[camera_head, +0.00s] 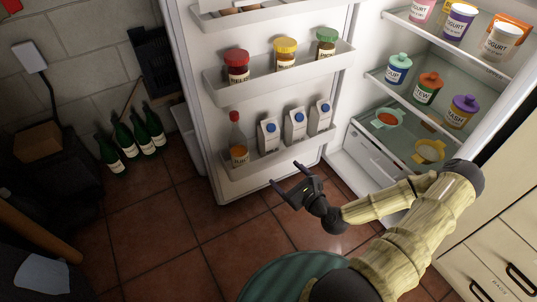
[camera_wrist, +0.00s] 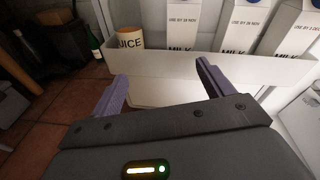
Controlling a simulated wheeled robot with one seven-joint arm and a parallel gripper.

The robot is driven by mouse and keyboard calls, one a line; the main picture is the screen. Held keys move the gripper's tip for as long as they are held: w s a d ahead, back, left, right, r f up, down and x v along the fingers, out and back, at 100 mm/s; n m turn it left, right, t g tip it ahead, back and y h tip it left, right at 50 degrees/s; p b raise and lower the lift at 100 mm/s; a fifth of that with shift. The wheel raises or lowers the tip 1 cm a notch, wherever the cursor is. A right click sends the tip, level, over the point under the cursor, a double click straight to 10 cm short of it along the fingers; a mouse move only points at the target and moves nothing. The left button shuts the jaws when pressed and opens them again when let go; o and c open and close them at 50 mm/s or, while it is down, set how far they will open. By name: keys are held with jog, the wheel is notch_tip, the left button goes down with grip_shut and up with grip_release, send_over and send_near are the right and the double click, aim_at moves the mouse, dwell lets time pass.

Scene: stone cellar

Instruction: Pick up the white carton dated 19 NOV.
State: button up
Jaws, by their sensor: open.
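Three white milk cartons with blue caps stand upright in the lowest fridge door bin: left (camera_head: 268,135), middle (camera_head: 295,126) and right (camera_head: 320,117). In the wrist view the left carton (camera_wrist: 182,30) has a small date that seems to read 19 NOV. The middle carton (camera_wrist: 241,30) also shows a NOV date, its day hard to read, and the right carton (camera_wrist: 288,32) seems to show a DEC date. My gripper (camera_head: 287,175) is open and empty, in front of and below the bin, apart from the cartons. Its fingers (camera_wrist: 160,76) point toward the bin.
The door bin's front wall (camera_wrist: 220,66) stands between my fingers and the cartons' lower parts. A juice bottle (camera_head: 238,152) stands left of the cartons. Jars fill the bin above (camera_head: 280,82). Green bottles (camera_head: 130,138) stand on the floor at left. The tiled floor below is clear.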

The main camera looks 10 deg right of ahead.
aim_at(273, 146)
jog(key=m, duration=0.1)
jog(key=d+m+t+h+b, duration=0.1)
jog(key=d+f+m+t, duration=0.1)
jog(key=m, duration=0.1)
jog(key=shift+w+d+h, duration=0.15)
jog(key=shift+w+h, duration=0.2)
jog(key=shift+h, duration=0.05)
jog(key=shift+w, duration=0.1)
jog(key=b+x, duration=0.5)
jog(key=x, duration=0.6)
jog(key=shift+w, duration=0.25)
jog(key=shift+w+a+r, duration=0.15)
jog(key=shift+w+a, duration=0.05)
jog(key=shift+w, duration=0.05)
